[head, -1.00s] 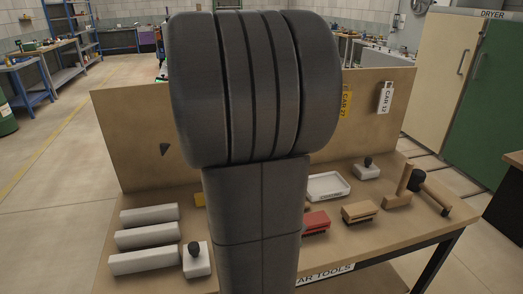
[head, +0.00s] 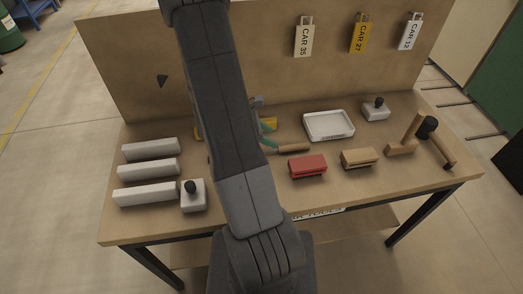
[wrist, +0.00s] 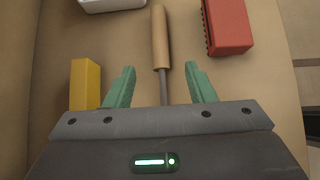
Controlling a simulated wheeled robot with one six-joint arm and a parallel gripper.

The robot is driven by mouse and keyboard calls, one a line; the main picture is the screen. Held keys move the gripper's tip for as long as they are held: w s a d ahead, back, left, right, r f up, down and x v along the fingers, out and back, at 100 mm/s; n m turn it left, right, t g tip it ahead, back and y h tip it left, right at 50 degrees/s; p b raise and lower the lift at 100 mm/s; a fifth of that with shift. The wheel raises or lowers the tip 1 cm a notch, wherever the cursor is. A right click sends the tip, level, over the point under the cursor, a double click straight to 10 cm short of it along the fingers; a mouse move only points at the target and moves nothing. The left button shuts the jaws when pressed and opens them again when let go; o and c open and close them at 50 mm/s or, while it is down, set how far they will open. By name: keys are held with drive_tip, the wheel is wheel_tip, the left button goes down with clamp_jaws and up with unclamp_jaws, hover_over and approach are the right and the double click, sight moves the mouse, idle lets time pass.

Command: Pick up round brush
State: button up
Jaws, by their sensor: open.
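My gripper (wrist: 159,68) is open, its two green fingers apart over the table. A tool with a wooden handle (wrist: 160,38) and a thin metal shank lies below, the shank running between the fingers in the picture. The far end of this tool is hidden by my gripper, so I cannot tell whether it is the round brush. In the head view the handle (head: 294,148) points right from my green fingers (head: 266,135), partly behind my arm. A red block-shaped brush (head: 307,166) and a tan one (head: 359,158) lie to its right.
A yellow block (wrist: 86,84) lies left of my fingers. A white tray (head: 329,125) stands behind the handle. White bars (head: 148,170) and a knobbed block (head: 194,195) are at left, mallets (head: 408,137) at right. An upright board (head: 125,65) closes the table's back.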

sight(288, 146)
drive_tip(key=x, duration=0.9)
drive_tip(key=shift+d+f+p, duration=0.15)
drive_tip(key=shift+d+p, duration=0.05)
drive_tip(key=shift+p, duration=0.2)
drive_tip(key=c, duration=1.1)
